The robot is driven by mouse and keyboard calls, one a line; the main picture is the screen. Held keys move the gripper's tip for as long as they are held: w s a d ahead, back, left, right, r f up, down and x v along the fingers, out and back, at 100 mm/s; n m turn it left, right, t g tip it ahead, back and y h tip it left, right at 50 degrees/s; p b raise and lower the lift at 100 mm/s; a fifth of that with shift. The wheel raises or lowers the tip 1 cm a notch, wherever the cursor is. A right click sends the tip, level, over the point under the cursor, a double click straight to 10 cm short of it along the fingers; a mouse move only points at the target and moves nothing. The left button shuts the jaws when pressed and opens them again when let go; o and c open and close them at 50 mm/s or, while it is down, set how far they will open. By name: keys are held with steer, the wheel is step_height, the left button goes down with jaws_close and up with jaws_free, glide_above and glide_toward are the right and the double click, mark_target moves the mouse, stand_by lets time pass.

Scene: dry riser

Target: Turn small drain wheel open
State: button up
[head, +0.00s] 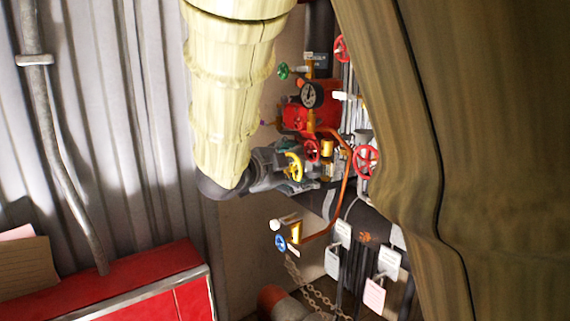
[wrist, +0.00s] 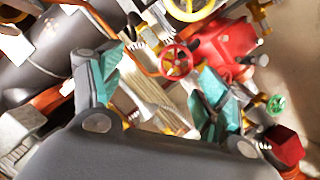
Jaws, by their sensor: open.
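Several small handwheels show on the riser, and I cannot tell which one is the drain wheel. In the head view there is a blue one (head: 280,242) low down, a green one (head: 283,71) high up, and a yellow one (head: 293,167) beside my gripper (head: 298,172). A small red wheel (head: 312,151) is just beyond the gripper. In the wrist view my gripper (wrist: 163,88) is open, with teal pads apart and nothing held. The red wheel (wrist: 176,61) shows beyond and between the fingers. The green wheel (wrist: 276,104) is right of the right finger. The blue wheel is not visible there.
A pressure gauge (head: 312,95), a copper pipe (head: 343,185) and hanging tags (head: 374,295) crowd the riser. Larger red wheels (head: 366,161) stand to its right. A chain (head: 305,285) hangs below. A red cabinet (head: 150,290) is at lower left.

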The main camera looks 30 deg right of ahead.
steer(key=shift+v, duration=0.9)
steer(key=shift+f, duration=0.25)
steer(key=shift+s, duration=0.1)
steer(key=v, duration=0.3)
steer(key=shift+a+f, duration=0.15)
steer(key=shift+f, duration=0.1)
steer(key=shift+a, duration=0.1)
steer(key=shift+s+a+r, duration=0.2)
steer(key=shift+a, duration=0.3)
